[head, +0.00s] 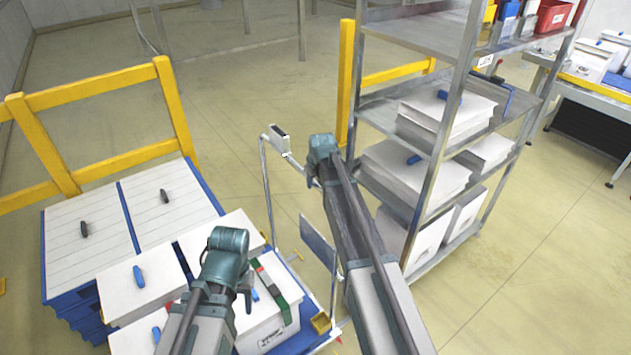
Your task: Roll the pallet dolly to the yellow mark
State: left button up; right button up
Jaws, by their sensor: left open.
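The pallet dolly appears to be the low blue deck (297,341) at the bottom middle, with white boxes (265,325) on it. A pale upright handle frame (266,185) rises at its far right side. My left gripper (228,262) is over the white boxes, and its jaws are mostly hidden from this angle. My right gripper (318,160) is close to the top of the handle frame; I cannot tell whether it touches it or what its jaws hold. I cannot make out a yellow floor mark with certainty.
A metal shelf rack (437,140) with white boxes stands close on the right. Yellow rails (90,85) stand at the left behind blue pallets with white lids (85,240). A conveyor bench (590,90) is at the far right. Open floor (240,80) lies beyond the dolly.

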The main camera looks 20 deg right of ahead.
grip_shut()
dwell(1.1)
